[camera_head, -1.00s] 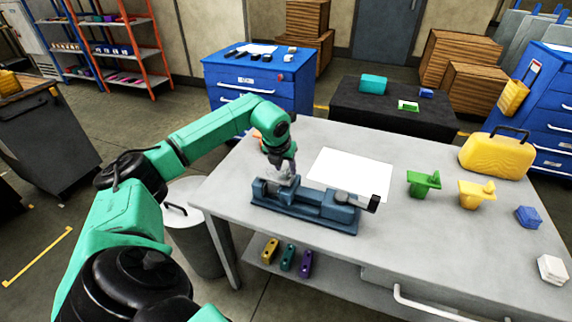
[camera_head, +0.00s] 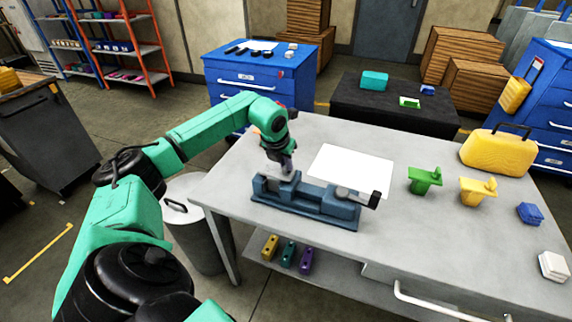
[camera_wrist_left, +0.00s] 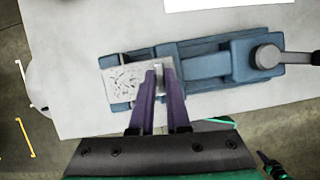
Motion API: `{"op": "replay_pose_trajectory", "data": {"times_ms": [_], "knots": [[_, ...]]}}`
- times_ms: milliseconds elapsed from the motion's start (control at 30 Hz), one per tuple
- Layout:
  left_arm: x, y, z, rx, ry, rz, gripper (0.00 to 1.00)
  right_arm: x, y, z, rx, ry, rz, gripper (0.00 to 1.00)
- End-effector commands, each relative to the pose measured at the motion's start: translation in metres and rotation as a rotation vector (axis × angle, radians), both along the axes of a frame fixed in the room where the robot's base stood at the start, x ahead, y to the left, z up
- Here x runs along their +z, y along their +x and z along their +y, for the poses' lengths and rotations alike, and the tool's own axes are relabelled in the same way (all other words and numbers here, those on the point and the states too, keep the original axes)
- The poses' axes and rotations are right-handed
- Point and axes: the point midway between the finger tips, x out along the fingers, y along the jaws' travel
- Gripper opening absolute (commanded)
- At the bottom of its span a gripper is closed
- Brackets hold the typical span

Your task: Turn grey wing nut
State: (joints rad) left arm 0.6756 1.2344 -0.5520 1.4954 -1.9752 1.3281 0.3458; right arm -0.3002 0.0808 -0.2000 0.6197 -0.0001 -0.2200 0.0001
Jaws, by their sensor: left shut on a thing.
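The blue jig (camera_head: 318,206), shaped like a vise, stands near the left front of the grey table. A light grey speckled plate (camera_wrist_left: 122,84) sits at its left end in the left wrist view. My left gripper (camera_head: 288,174) points down over that end. Its purple fingers (camera_wrist_left: 160,73) are shut on a small grey piece (camera_wrist_left: 159,82), which seems to be the wing nut, beside the plate's right edge. The fingers hide most of it, so I cannot tell how its wings lie. My right gripper is in neither view.
A white sheet (camera_head: 350,166) lies behind the jig. A dark-ended handle (camera_head: 374,200) sticks out at the jig's right end. Green (camera_head: 424,181) and yellow (camera_head: 477,192) parts, a blue block (camera_head: 530,213) and a yellow case (camera_head: 497,153) stand to the right on the table.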

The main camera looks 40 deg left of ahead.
Motion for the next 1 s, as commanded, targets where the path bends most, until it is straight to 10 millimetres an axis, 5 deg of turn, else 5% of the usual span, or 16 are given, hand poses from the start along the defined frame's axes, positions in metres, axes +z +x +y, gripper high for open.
{"op": "replay_pose_trajectory", "data": {"times_ms": [433,1000], "knots": [[0.0,0.001,0.003,-0.368,-0.001,-0.003,0.0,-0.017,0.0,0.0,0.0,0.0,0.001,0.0],[0.003,0.003,0.006,-0.909,-0.004,-0.006,0.0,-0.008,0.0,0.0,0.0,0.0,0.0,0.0]]}}
